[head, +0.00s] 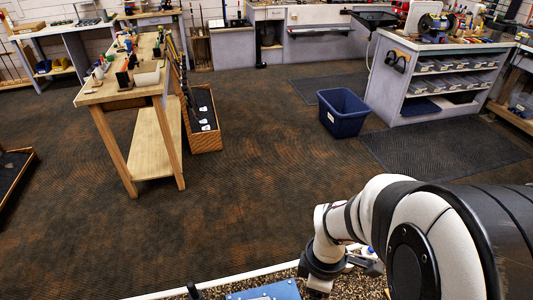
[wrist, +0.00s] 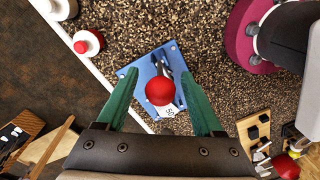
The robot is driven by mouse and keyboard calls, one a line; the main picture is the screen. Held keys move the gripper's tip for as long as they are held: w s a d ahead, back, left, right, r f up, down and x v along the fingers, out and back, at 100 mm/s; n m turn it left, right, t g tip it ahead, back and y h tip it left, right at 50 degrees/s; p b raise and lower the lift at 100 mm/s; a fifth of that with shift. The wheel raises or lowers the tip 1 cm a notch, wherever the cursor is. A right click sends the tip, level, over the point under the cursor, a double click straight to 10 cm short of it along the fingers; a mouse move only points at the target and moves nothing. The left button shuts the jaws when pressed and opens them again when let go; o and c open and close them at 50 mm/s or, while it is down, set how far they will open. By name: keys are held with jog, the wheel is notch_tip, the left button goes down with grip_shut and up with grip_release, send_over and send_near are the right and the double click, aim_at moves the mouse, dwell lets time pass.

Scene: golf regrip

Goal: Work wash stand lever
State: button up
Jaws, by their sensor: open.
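The lever shows in the wrist view as a red ball knob (wrist: 160,91) with a grey metal part behind it, on a blue base plate (wrist: 145,72) with a small white label. The blue plate (head: 265,292) is cut off by the bottom edge of the head view. My gripper (wrist: 160,72) is open, its two green fingers pointing toward the plate. The red knob lies between the fingers in the picture, with a gap on each side. I cannot tell how far below the fingertips it is.
A white bottle with a red cap (wrist: 88,43) stands left of the plate, near the white counter edge. A magenta round object (wrist: 245,30) is at upper right. A wooden block with black pieces (wrist: 255,132) and another red ball (wrist: 285,166) are at lower right.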

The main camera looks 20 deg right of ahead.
grip_shut()
dwell(0.3)
dwell(1.1)
